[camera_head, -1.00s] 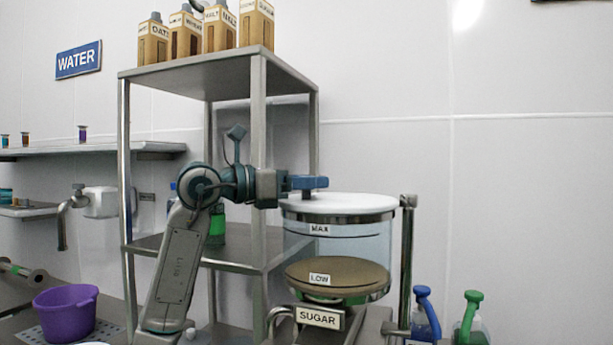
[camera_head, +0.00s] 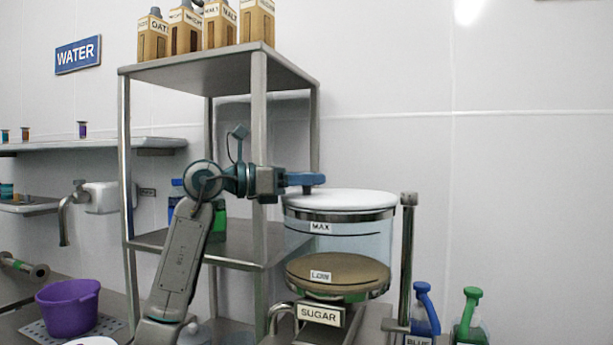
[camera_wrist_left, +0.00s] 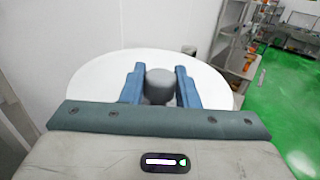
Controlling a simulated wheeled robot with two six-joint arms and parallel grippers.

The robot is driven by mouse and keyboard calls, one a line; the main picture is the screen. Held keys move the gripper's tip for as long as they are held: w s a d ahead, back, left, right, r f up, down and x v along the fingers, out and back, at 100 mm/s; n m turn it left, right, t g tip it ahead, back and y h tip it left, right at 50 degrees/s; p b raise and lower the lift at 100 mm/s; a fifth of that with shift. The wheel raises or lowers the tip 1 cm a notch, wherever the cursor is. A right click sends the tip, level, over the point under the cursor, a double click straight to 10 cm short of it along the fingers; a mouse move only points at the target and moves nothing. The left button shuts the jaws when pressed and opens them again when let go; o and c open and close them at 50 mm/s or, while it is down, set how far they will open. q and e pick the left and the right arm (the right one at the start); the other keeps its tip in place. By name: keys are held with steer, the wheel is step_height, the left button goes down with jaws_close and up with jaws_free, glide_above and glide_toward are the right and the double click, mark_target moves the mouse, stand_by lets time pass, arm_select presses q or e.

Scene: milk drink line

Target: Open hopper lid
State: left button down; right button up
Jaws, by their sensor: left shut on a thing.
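The sugar hopper (camera_head: 362,240) is a clear round container with a SUGAR label, standing right of the shelf rack. Its round white lid (camera_head: 355,198) sits over the top; I cannot tell whether there is a small gap under it. My left gripper (camera_head: 306,180) is over the left part of the lid, shut on the lid's knob. In the left wrist view, the blue fingers (camera_wrist_left: 160,88) stand on both sides of the grey knob (camera_wrist_left: 160,84), with the white lid (camera_wrist_left: 105,85) spread around it. In the head view the fingers mostly hide the knob. My right gripper is not in view.
A metal rack (camera_head: 258,130) with cartons on top stands behind my left arm. A metal post (camera_head: 406,260) rises at the hopper's right side. Blue (camera_head: 424,310) and green (camera_head: 468,315) bottles stand farther right. A purple tub (camera_head: 68,305) is at the lower left.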

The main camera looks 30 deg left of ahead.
arm_select(q)
steer(key=shift+w, duration=0.15)
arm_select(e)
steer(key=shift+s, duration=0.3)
arm_select(q)
steer(key=c, duration=1.1)
jaws_free()
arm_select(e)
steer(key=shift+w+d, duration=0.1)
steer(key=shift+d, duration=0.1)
arm_select(q)
steer(key=shift+a, duration=0.1)
steer(key=shift+b+v, duration=2.3)
steer(key=shift+v, duration=3.05)
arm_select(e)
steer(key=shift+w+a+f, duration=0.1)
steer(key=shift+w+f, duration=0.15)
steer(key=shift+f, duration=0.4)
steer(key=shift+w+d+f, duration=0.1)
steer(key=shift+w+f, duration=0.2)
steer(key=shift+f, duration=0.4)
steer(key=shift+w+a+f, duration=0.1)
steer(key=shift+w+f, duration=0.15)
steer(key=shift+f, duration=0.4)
arm_select(q)
steer(key=shift+w, duration=0.1)
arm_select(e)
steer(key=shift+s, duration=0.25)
